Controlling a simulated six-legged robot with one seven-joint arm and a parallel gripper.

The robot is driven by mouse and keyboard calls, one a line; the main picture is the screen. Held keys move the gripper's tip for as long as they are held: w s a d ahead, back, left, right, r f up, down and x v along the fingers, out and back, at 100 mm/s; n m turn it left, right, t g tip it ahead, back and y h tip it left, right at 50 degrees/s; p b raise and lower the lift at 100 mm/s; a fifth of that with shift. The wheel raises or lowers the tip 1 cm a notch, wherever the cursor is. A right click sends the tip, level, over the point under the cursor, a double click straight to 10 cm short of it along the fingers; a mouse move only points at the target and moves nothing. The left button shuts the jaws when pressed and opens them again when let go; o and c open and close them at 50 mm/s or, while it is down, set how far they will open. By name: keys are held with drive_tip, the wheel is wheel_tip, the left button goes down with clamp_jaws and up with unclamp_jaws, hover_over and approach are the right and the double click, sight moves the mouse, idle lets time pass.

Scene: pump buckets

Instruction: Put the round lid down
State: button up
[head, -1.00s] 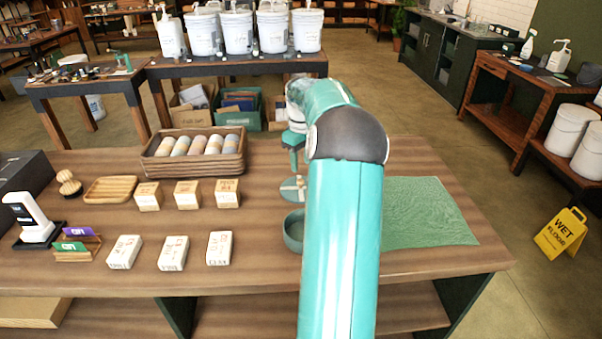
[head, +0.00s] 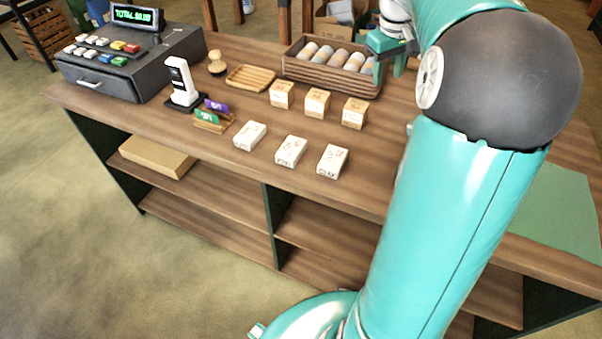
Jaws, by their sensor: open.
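The round lid does not show now; my arm covers that part of the counter. A small green edge shows at the left side of my arm, too little to tell whether it is the lid or the round green dish. My gripper (head: 388,68) is open, fingers down, above the right end of the wooden crate (head: 330,83). I see nothing between its fingers. The green mat (head: 562,215) lies at the right, partly behind my arm.
The crate holds several pastel rolls. Small tan boxes (head: 317,103), white bars (head: 291,151), a wooden tray (head: 251,77), a card holder (head: 212,117), a white device (head: 182,83) and a cash register (head: 133,65) stand on the counter (head: 235,180). The counter's front strip is bare.

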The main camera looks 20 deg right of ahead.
drive_tip(key=s+a+r+t, duration=0.1)
drive_tip(key=s+a, duration=0.2)
drive_tip(key=a, duration=0.6)
drive_tip(key=s+a+r+t, duration=0.1)
drive_tip(key=s+a+r, duration=0.1)
drive_tip(key=a, duration=0.6)
drive_tip(key=s+a+f+t+y, duration=0.1)
drive_tip(key=s+a+f, duration=0.5)
drive_tip(key=s+a, duration=0.6)
drive_tip(key=shift+s+a+t, duration=0.4)
drive_tip(key=shift+a+t, duration=0.45)
drive_tip(key=shift+t, duration=0.05)
drive_tip(key=shift+d, duration=0.1)
